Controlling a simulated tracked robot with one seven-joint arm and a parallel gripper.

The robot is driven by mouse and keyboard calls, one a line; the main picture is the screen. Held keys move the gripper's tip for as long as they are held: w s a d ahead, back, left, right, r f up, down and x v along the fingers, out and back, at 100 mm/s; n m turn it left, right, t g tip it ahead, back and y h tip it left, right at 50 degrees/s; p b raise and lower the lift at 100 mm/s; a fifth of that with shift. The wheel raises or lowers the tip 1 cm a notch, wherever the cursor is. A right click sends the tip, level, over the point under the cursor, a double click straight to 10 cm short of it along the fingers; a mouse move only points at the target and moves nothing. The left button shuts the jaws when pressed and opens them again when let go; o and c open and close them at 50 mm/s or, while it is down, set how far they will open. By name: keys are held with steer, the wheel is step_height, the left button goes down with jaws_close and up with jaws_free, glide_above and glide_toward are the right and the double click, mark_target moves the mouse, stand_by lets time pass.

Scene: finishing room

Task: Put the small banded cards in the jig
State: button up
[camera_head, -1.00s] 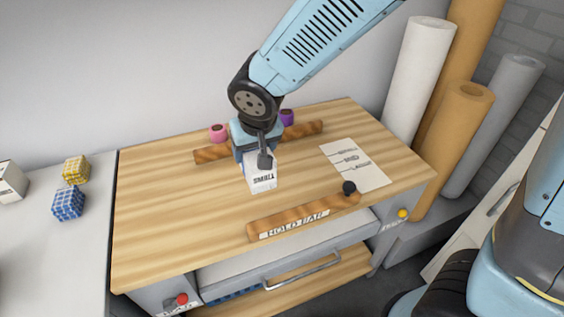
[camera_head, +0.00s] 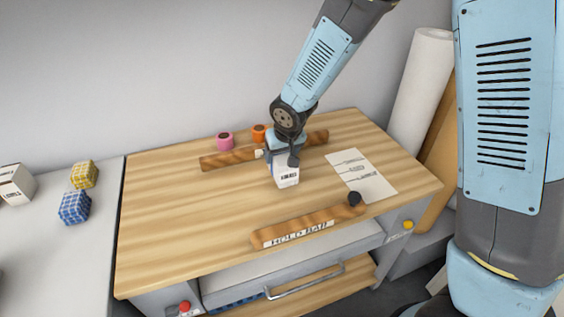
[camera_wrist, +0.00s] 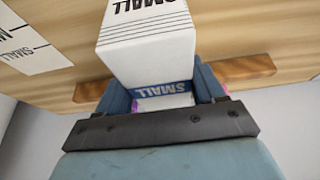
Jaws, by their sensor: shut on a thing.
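My gripper (camera_head: 284,160) is shut on the small banded cards (camera_head: 286,178), a white block over the bench top. In the wrist view the block (camera_wrist: 147,45) sits between the jaws (camera_wrist: 163,92), marked "SMALL" with dark lines on one face and a blue band also reading "SMALL". I cannot tell whether its lower end touches the wood. A wooden bar (camera_head: 222,161) lies behind it, and a bar labelled "HOLD BAR" (camera_head: 305,226) with a black knob (camera_head: 354,199) lies in front. I cannot tell which part is the jig.
A printed sheet (camera_head: 362,176) lies right of the gripper; it shows "SMALL" in the wrist view (camera_wrist: 32,42). Pink (camera_head: 225,141) and orange (camera_head: 259,133) rolls stand behind the back bar. Checked blue (camera_head: 74,208) and yellow (camera_head: 84,175) blocks are on the left table. The bench's left side is clear.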

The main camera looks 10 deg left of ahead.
steer(key=shift+w+d+f, duration=0.1)
steer(key=shift+w+f, duration=0.15)
steer(key=shift+f, duration=1.5)
steer(key=o, duration=1.2)
steer(key=shift+f, duration=0.1)
steer(key=shift+o, duration=0.2)
steer(key=v, duration=1.2)
steer(key=shift+d, duration=0.1)
